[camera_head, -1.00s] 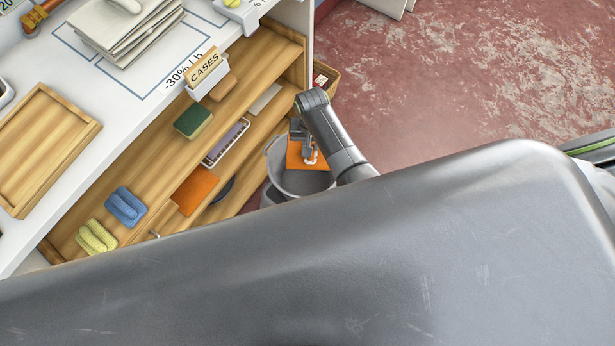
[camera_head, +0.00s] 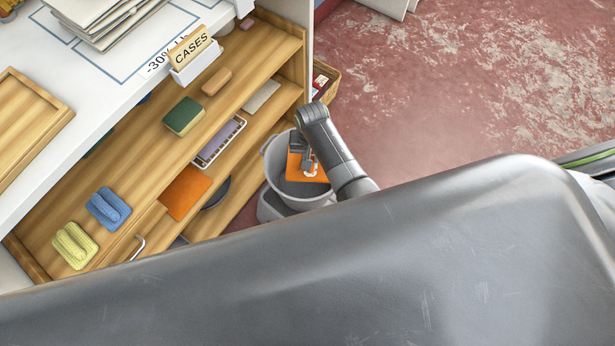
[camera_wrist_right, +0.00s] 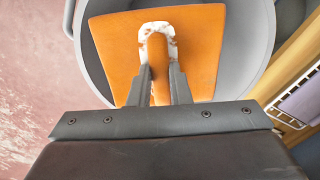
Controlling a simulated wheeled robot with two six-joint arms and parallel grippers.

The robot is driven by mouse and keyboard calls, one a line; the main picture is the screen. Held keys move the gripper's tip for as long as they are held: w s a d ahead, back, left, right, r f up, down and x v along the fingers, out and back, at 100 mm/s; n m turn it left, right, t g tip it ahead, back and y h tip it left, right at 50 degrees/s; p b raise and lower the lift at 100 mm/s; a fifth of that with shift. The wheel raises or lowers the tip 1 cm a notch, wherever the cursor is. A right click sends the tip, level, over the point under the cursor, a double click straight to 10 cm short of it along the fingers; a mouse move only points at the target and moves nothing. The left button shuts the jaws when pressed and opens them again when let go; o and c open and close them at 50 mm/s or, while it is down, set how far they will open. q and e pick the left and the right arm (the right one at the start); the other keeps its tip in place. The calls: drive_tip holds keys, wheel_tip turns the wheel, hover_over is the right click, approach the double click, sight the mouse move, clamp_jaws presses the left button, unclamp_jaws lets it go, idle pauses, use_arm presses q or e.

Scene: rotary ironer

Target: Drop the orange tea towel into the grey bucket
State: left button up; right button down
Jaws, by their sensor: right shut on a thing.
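The orange tea towel (camera_head: 296,165) hangs from my right gripper (camera_head: 310,168), over the mouth of the grey bucket (camera_head: 275,160). In the right wrist view, the fingers (camera_wrist_right: 159,80) are shut on a raised fold of the towel (camera_wrist_right: 205,50), with a whitish patch around the pinch. The bucket's grey wall (camera_wrist_right: 262,50) surrounds most of the towel in that view. I cannot tell how far the towel is below the rim. My left gripper is not in view.
The wooden shelves (camera_head: 140,185) stand left of the bucket, holding a green block (camera_head: 184,116), blue and yellow folded cloths and another flat orange item (camera_head: 185,192). A basket (camera_head: 326,80) stands behind the bucket. Red floor (camera_head: 430,90) lies open to the right.

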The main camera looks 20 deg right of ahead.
drive_tip(key=c, duration=1.3)
unclamp_jaws()
drive_tip(key=shift+o, duration=0.2)
drive_tip(key=shift+r, duration=0.25)
use_arm(q)
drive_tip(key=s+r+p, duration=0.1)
drive_tip(key=p, duration=0.1)
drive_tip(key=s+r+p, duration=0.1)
drive_tip(key=p, duration=0.1)
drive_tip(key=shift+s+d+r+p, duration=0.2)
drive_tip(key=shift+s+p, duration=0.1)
drive_tip(key=shift+p, duration=0.1)
use_arm(e)
wheel_tip(320, 180, up, 17)
drive_tip(key=shift+f, duration=0.15)
